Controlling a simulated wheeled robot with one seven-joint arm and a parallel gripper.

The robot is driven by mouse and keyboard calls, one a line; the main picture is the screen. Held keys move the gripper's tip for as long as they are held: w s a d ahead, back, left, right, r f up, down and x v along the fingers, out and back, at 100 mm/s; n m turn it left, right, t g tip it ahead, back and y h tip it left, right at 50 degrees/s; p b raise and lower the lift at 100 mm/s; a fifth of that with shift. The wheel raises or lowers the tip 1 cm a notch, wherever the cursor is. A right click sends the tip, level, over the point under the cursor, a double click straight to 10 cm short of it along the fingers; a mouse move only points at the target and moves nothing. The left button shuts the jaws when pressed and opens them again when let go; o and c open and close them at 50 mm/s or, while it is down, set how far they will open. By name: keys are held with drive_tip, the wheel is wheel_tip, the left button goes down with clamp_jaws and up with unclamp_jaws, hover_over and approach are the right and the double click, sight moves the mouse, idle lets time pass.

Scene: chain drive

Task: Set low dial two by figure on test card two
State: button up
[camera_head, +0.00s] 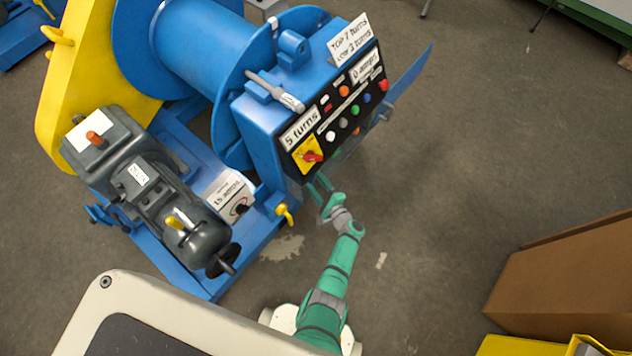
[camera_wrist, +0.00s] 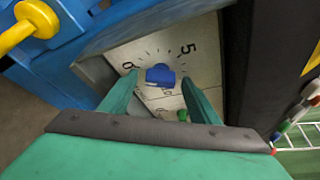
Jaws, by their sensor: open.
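In the wrist view a blue knob (camera_wrist: 160,74) sits on a pale dial plate (camera_wrist: 158,40) with tick marks, a 0 at left and a 5 at right. A green knob (camera_wrist: 182,115) is partly hidden lower down by my right finger. My gripper (camera_wrist: 160,82) is open, its two green fingers on either side of the blue knob; contact cannot be told. In the head view my gripper (camera_head: 321,188) is at the lower edge of the blue control box (camera_head: 262,135). Cards on the box include one reading TOP and LOW turns (camera_head: 349,40) and "5 turns" (camera_head: 300,130). No label numbered two is readable.
A black panel with coloured buttons (camera_head: 350,105) and a red rotary switch (camera_head: 312,156) are above my gripper. A yellow handle (camera_head: 285,213) and grey motor (camera_head: 150,185) are at left. A cardboard box (camera_head: 565,275) stands at right. The floor between is clear.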

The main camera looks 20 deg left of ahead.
drive_tip(key=c, duration=1.1)
drive_tip(key=shift+o, duration=0.2)
drive_tip(key=shift+d, duration=0.1)
drive_tip(key=m+g, duration=0.2)
drive_tip(key=m, duration=0.1)
drive_tip(key=m+g, duration=0.1)
drive_tip(key=m, duration=0.1)
drive_tip(key=shift+w+d+r, duration=0.1)
drive_tip(key=shift+w+r, duration=0.1)
drive_tip(key=shift+w, duration=0.05)
drive_tip(key=shift+w+m+g, duration=0.1)
drive_tip(key=shift+m+g, duration=0.8)
drive_tip(key=shift+m, duration=0.3)
drive_tip(key=m+g+y, duration=0.1)
drive_tip(key=m, duration=0.1)
drive_tip(key=shift+m+g, duration=0.4)
